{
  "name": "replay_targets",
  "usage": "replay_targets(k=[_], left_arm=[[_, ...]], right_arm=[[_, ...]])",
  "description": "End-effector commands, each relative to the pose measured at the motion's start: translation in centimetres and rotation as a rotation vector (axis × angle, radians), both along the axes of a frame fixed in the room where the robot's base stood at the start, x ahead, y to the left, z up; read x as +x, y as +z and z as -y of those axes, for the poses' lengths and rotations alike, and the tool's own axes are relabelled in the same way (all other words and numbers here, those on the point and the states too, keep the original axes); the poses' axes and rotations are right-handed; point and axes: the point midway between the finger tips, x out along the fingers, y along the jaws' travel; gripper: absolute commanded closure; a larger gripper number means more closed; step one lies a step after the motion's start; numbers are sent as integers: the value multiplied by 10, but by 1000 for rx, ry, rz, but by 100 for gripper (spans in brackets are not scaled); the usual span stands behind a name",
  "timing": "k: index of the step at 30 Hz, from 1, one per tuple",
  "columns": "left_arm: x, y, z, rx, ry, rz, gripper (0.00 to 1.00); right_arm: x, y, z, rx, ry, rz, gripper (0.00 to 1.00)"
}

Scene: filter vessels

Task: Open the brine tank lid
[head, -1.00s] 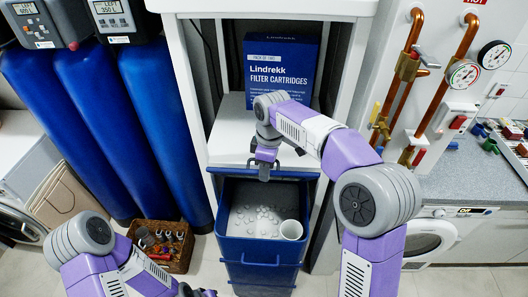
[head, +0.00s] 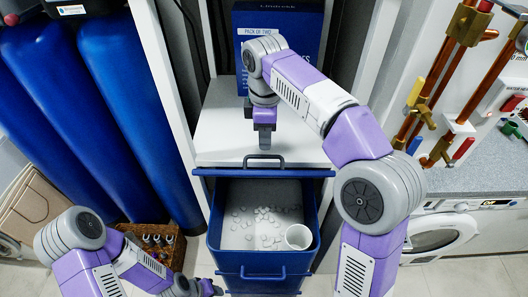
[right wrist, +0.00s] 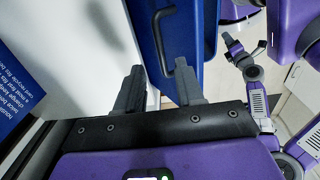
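The brine tank (head: 262,256) is a deep blue bin under the white cabinet shelf. Its top is uncovered at the front, showing white salt pellets and a white cup inside. A blue strip with a dark bar handle (head: 264,158), apparently the lid's front edge, lies along the tank's back edge. The handle also shows in the right wrist view (right wrist: 160,42). My right gripper (head: 264,143) is open and empty above the white shelf, just behind the handle; its fingers (right wrist: 159,92) point towards it without holding it. My left gripper (head: 207,288) is low at left, its fingers unclear.
A blue filter cartridge box (head: 250,22) stands on the white shelf (head: 220,135). Blue cylinders (head: 130,110) and a basket of fittings (head: 155,245) are on the left. Copper pipes (head: 440,75), a worktop and a washing machine (head: 435,240) are on the right.

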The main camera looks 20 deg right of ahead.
Motion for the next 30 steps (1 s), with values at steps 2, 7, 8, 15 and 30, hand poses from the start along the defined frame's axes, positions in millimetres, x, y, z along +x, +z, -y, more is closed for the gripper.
replay_targets(k=[2,7,8,15,30], left_arm=[[0,-8,0,0,0,-1,57],[0,-19,0,0,0,0,57],[0,-20,0,0,0,0,57],[0,-25,0,0,0,0,57],[0,-25,0,0,0,0,57]], right_arm=[[0,-16,1,-1,-1,-3,63],[0,-43,1,0,-1,-3,63],[1,-47,1,1,-1,-2,63],[1,-62,1,1,-2,-1,63],[1,-62,1,1,-1,-1,100]])
